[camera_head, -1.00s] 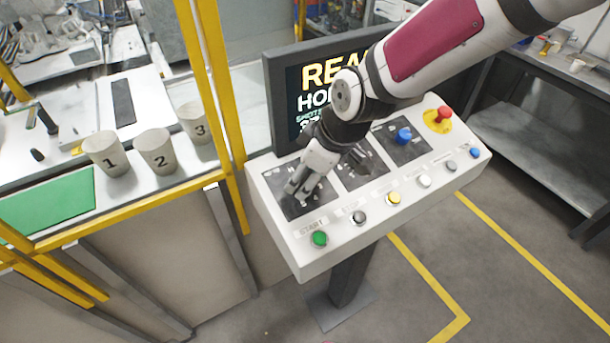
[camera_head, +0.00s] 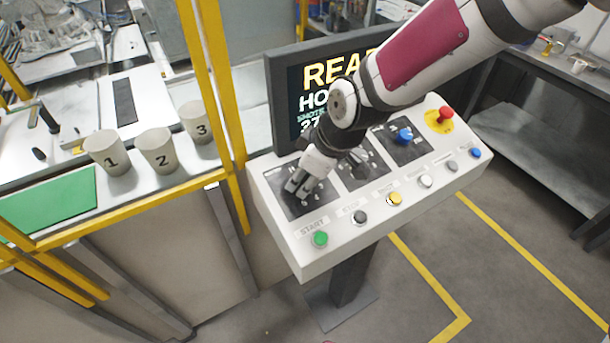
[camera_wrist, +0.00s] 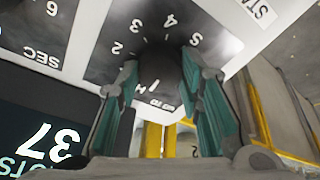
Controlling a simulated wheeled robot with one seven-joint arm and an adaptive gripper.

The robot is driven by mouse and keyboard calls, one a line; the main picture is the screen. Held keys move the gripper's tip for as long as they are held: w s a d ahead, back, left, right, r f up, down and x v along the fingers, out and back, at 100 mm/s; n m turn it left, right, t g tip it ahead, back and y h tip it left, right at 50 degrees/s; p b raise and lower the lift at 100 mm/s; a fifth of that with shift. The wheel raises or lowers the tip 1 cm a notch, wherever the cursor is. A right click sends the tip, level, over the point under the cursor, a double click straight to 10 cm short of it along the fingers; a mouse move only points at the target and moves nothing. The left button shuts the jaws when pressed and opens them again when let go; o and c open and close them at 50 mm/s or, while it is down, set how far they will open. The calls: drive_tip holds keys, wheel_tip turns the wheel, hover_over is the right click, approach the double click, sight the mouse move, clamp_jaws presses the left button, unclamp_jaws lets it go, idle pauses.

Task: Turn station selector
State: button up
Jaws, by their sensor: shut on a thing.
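The station selector is a dark round knob (camera_wrist: 158,62) on the leftmost black dial plate (camera_head: 318,207) of the white control console. In the wrist view, numbers including 2, 3 and 4 ring it. My gripper (camera_head: 297,187) is down at this plate, with its fingers on the knob and largely hiding it in the head view. In the wrist view my gripper (camera_wrist: 162,78) has its teal-padded fingers on either side of the knob, shut on it. The knob's pointer direction is not clear.
A screen (camera_head: 298,120) stands behind the console. Other controls are a middle dial, a blue knob (camera_head: 404,136), a red emergency button (camera_head: 445,113) and a front row of buttons, with green start (camera_head: 320,239) nearest. Numbered cups (camera_head: 159,152) stand left behind a yellow frame (camera_head: 215,80).

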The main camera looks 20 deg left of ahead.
drive_tip(key=shift+m, duration=0.3)
drive_tip(key=m+t, duration=0.1)
drive_tip(key=m, duration=0.2)
drive_tip(key=shift+s+m, duration=0.15)
drive_tip(key=shift+m, duration=0.25)
drive_tip(key=shift+m+p, duration=0.85)
drive_tip(key=shift+m, duration=0.85)
drive_tip(key=shift+t, duration=0.3)
drive_tip(key=o, duration=1.2)
drive_tip(key=shift+c, duration=0.2)
